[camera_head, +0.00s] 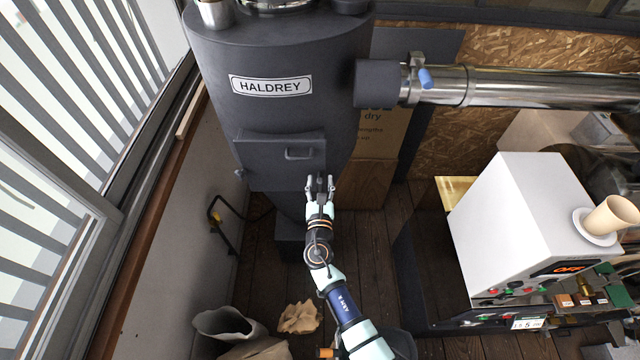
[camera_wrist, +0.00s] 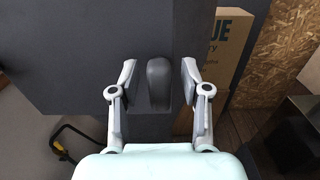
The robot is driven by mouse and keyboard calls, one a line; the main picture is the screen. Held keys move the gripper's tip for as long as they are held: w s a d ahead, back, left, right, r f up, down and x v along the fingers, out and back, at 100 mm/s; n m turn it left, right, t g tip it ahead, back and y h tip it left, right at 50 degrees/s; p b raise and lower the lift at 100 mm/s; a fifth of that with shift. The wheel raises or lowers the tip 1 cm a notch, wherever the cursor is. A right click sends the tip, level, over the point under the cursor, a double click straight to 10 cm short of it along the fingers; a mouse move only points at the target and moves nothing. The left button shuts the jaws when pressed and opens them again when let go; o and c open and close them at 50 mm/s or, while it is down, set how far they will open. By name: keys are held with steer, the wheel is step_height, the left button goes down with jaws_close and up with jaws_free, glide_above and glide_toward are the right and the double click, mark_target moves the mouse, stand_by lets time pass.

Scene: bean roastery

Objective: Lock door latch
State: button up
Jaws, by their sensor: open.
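The dark grey door (camera_head: 265,158) is on the front of the roaster's cylinder marked HALDREY and looks closed. It has a bar handle (camera_head: 300,153). The latch (camera_wrist: 158,80) is a dark rounded lever standing upright at the door's lower right edge in the wrist view. My gripper (camera_head: 319,186) is open at the door's lower right corner. In the wrist view its two fingers stand on either side of the latch, with a gap visible on both sides. In the head view the latch is small and partly hidden by the fingers.
A cardboard box (camera_head: 385,130) stands behind. A yellow-black bent bar (camera_head: 222,225) is at lower left. A white machine (camera_head: 520,215) with a cup stands at right.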

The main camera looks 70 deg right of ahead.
jaws_close()
steer(key=m+b, duration=0.3)
steer(key=m, duration=0.1)
steer(key=shift+s+f+m, duration=0.1)
steer(key=shift+f+m, duration=0.05)
steer(key=shift+m, duration=0.15)
steer(key=m+b, duration=0.3)
steer(key=m, duration=0.1)
steer(key=shift+s+f+m, duration=0.1)
steer(key=shift+m, duration=0.2)
steer(key=m+b, duration=0.3)
steer(key=m, duration=0.1)
steer(key=shift+f, duration=0.1)
steer(key=shift+d+m+b, duration=0.1)
steer(key=shift+m+b, duration=1.6)
steer(key=shift+m, duration=0.7)
